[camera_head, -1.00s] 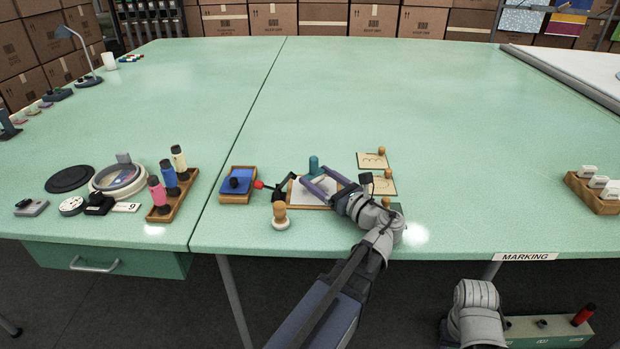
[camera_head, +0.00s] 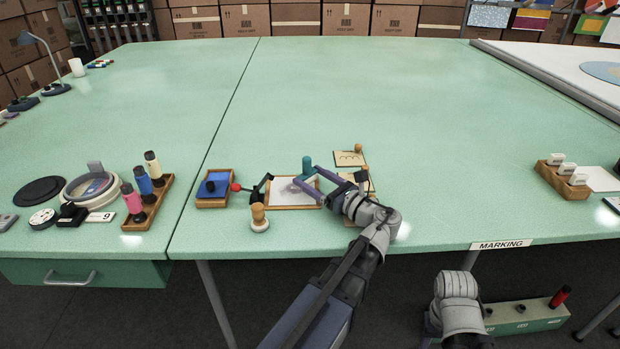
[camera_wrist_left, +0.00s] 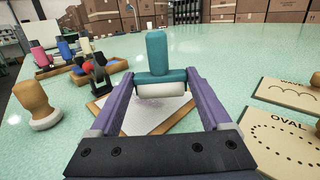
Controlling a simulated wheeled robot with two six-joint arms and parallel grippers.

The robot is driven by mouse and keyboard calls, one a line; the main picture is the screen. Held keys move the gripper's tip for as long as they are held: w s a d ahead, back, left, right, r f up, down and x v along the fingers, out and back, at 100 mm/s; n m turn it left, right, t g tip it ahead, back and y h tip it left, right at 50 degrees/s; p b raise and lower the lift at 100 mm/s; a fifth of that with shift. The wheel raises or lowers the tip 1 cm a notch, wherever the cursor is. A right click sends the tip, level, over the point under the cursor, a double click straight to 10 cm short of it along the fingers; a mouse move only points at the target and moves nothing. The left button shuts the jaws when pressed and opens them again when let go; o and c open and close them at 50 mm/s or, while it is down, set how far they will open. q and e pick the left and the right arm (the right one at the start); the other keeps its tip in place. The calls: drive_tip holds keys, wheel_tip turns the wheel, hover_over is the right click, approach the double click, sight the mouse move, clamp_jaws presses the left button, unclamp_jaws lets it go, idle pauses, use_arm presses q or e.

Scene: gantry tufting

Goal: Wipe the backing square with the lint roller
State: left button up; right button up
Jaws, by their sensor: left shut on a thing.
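The lint roller (camera_head: 307,166) has a teal upright handle and a white roller. It also shows in the left wrist view (camera_wrist_left: 157,55). My left gripper (camera_head: 309,180) is shut on its teal crosspiece, with one purple finger at each end. The backing square (camera_head: 287,195) is white, in a wooden frame, with a greyish-purple patch on it. It also shows in the left wrist view (camera_wrist_left: 170,118). The roller is over the square's right part in the head view; I cannot tell whether it touches. My right gripper is out of view.
A wooden-handled stamp (camera_head: 259,218) stands in front of the frame. Wooden pattern plates (camera_head: 349,159) lie to the right. The table behind is clear.

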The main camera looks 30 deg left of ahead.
use_arm(q)
drive_tip(key=shift+s+d, duration=0.25)
drive_tip(key=shift+s, duration=0.25)
drive_tip(key=shift+s+a+f, duration=0.1)
drive_tip(key=shift+s+a, duration=0.45)
drive_tip(key=shift+a, duration=0.3)
drive_tip(key=shift+s+a, duration=0.5)
drive_tip(key=shift+a, duration=0.35)
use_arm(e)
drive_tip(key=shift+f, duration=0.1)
use_arm(q)
drive_tip(key=shift+a, duration=0.1)
